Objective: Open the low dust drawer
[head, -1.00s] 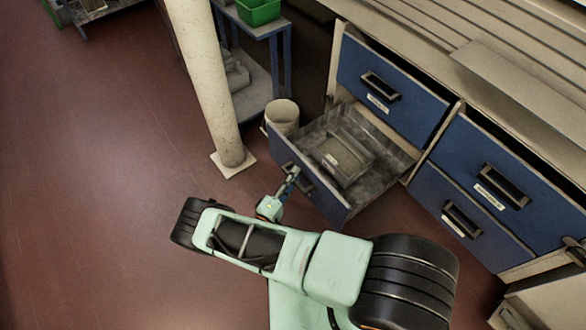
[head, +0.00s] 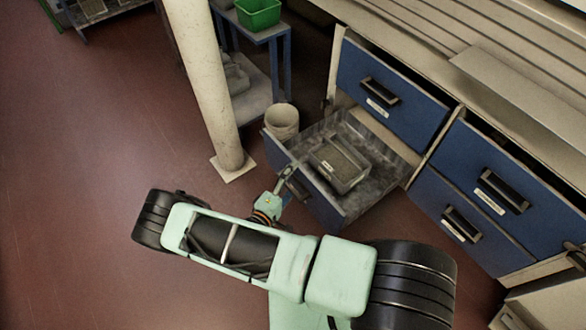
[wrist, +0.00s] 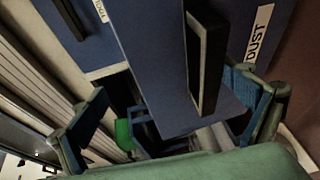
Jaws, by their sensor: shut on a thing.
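The low dust drawer (head: 312,198) is blue-fronted and stands well out from the cabinet in the head view, its grey inside showing. A small grey bin (head: 340,164) lies in it. My gripper (head: 287,174) is at the drawer front by its dark handle (head: 299,188). In the wrist view, the handle (wrist: 206,62) lies between my two fingers, and the DUST label (wrist: 258,35) is to its right. My gripper is shut on the handle; the exact contact is hard to see.
A closed-looking upper drawer (head: 385,92) is above it, with more blue drawers (head: 480,190) to the right. A pale post (head: 205,90) and a whitish bucket (head: 283,120) stand to the left. The red floor (head: 80,200) at left is clear.

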